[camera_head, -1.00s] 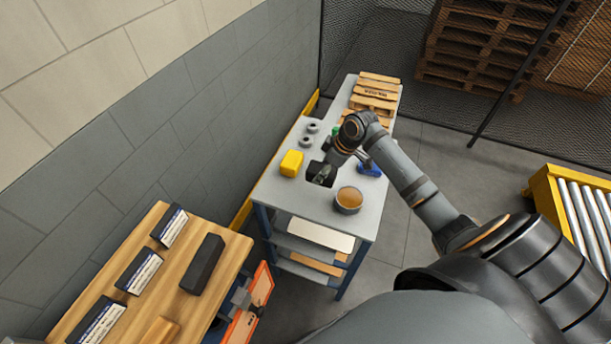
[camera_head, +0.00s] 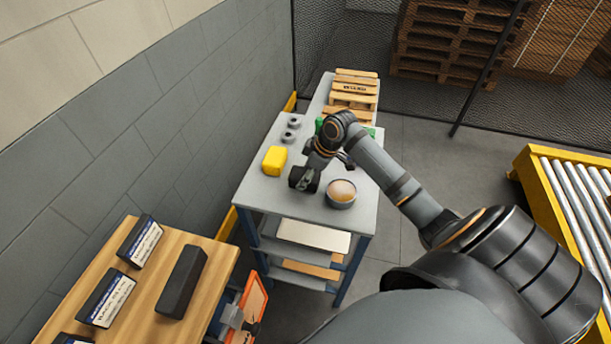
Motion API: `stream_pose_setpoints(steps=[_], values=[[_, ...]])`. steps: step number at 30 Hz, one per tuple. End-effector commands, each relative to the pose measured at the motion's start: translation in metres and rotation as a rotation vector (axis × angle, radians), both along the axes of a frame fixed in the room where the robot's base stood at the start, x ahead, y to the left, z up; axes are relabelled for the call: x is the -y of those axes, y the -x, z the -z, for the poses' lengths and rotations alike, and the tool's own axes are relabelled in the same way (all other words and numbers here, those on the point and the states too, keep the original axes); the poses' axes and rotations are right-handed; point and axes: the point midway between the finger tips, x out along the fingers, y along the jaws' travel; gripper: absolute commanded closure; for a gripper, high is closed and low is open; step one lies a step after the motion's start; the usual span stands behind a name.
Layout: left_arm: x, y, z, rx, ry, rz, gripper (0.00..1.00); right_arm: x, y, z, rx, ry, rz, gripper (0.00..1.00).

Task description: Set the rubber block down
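A small black block (camera_head: 297,177), which looks like the rubber block, is at the grey bench (camera_head: 255,190), between a yellow block and a round bowl. My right gripper (camera_head: 308,181) comes in from the right and points down over it. Its fingers appear shut on the black block, one on the near face. I cannot tell whether the block touches the bench top or hangs just above it. My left gripper is not in view.
The yellow block (camera_head: 274,160) is left of the gripper and the bowl (camera_head: 341,193) right. Grey rings (camera_head: 292,128) and a small pallet (camera_head: 349,93) are behind. A wooden table (camera_head: 203,290) with a dark bar (camera_head: 182,282) and labelled boxes (camera_head: 140,241) is nearer. A roller conveyor (camera_head: 580,210) is at right.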

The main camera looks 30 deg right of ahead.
Motion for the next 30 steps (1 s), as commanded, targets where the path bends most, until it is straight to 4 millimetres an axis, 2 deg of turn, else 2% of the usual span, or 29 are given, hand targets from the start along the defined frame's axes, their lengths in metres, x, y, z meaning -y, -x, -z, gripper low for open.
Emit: stream_pose_setpoints(steps=[1,6,17,20,27,30], values=[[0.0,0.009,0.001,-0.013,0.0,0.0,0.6,0.0,0.0,0.001,-0.001,-0.001,0.0,0.41],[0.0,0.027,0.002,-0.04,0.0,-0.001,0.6,0.0,0.0,0.001,0.0,0.0,0.0,0.21],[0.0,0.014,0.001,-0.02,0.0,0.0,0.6,0.001,0.001,-0.004,0.001,0.002,0.0,0.21],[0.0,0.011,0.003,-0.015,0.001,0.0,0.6,0.007,0.005,-0.018,0.002,0.007,-0.001,0.21],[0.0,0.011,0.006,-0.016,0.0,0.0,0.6,0.021,0.022,-0.071,0.001,0.01,-0.002,0.21],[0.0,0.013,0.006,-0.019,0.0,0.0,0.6,0.026,0.027,-0.088,0.0,0.009,0.0,0.21]])
